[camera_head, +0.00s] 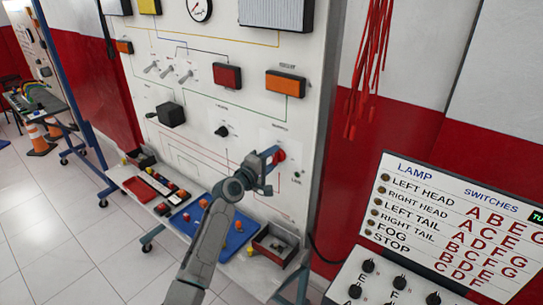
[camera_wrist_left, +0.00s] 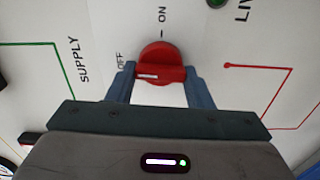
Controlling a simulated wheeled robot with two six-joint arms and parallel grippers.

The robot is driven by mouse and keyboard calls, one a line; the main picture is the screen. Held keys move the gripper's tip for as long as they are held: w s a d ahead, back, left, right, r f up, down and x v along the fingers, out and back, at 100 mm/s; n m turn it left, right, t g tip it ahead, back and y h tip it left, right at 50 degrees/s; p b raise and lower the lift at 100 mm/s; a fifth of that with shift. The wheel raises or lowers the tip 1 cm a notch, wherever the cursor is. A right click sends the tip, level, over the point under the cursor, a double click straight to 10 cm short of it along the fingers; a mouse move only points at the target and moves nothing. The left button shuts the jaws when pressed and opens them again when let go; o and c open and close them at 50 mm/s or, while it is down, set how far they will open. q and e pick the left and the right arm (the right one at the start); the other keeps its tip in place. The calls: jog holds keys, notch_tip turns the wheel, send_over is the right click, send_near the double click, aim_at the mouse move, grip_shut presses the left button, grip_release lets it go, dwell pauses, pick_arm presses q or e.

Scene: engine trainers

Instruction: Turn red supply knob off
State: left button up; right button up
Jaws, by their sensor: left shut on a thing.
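The red supply knob (camera_head: 280,155) is on the lower right of the white trainer panel. In the left wrist view the knob (camera_wrist_left: 158,52) has a raised grip bar lying across the picture. The white mark on the bar is at its left end, on the side of the OFF label (camera_wrist_left: 121,60); the ON label (camera_wrist_left: 162,20) is above the knob. My left gripper (camera_head: 271,168) is at the panel, shut on the knob. In the left wrist view its fingers (camera_wrist_left: 160,76) are at the two ends of the bar. My right gripper is not in view.
A blue tray (camera_head: 233,240) and a parts box (camera_head: 272,245) sit on the ledge below the knob. A black knob (camera_head: 222,131) is to its left. Red cables (camera_head: 368,70) hang at the right. A lamp switches board (camera_head: 450,225) stands at the lower right.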

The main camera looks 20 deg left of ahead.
pick_arm(q)
jog(key=shift+n, duration=0.4)
jog(key=o, duration=1)
jog(key=b+v, duration=0.2)
jog(key=v, duration=0.9)
